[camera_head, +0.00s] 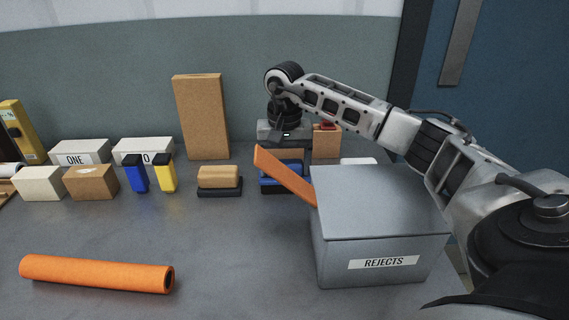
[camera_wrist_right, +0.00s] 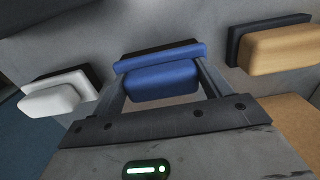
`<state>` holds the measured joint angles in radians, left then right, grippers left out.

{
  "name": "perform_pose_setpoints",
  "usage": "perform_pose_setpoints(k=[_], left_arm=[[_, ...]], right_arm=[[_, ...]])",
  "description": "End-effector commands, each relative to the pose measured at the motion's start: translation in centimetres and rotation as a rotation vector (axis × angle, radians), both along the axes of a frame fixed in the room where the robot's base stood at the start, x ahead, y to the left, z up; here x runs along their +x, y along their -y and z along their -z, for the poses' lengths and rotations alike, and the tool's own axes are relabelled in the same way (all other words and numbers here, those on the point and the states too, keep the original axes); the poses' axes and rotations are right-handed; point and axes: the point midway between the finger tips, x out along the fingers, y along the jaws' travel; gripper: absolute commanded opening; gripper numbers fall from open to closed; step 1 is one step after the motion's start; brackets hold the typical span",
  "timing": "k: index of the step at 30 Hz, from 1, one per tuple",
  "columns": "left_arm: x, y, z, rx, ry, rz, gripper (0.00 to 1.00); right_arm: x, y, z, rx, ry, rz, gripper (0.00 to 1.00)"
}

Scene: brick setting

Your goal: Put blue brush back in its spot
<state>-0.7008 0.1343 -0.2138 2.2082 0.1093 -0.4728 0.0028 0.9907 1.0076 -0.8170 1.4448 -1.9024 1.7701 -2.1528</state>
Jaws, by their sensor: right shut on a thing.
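The blue brush (camera_head: 268,184) is at the middle of the table, behind the orange flap of the grey box, which hides part of it. It also shows in the right wrist view (camera_wrist_right: 161,82), with a dark strip along its far side. My right gripper (camera_head: 284,162) points down over it, and its two fingers (camera_wrist_right: 160,74) are shut on the brush's two ends. I cannot tell whether the brush touches the table. My left gripper is not in view.
A tan brush (camera_head: 219,176) on a black base is to the left and a white one (camera_wrist_right: 54,100) to the right. The grey REJECTS box (camera_head: 365,235) stands in front, right. An orange roll (camera_head: 95,273) lies front left. Labelled boxes and a tall cardboard box (camera_head: 201,115) stand behind.

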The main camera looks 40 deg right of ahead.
Motion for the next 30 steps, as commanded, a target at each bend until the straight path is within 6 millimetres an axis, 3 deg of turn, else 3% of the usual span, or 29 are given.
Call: perform_pose_setpoints(k=[8, 9, 11, 23, 30], left_arm=[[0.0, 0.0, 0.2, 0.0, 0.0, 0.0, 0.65], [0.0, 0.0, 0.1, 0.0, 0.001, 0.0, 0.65], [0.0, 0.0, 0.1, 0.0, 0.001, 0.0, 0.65], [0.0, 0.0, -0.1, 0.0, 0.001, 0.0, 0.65], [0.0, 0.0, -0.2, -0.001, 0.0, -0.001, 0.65]], right_arm=[[0.1, 0.0, 0.2, 0.0, 0.003, 0.0, 0.56], [0.0, 0.0, 0.2, 0.001, 0.002, 0.0, 0.83], [0.0, 0.0, 0.2, 0.0, 0.001, 0.0, 0.99], [0.1, 0.0, -0.7, 0.0, 0.004, 0.0, 0.99], [0.2, 0.0, -5.4, 0.0, 0.008, 0.0, 0.99]])
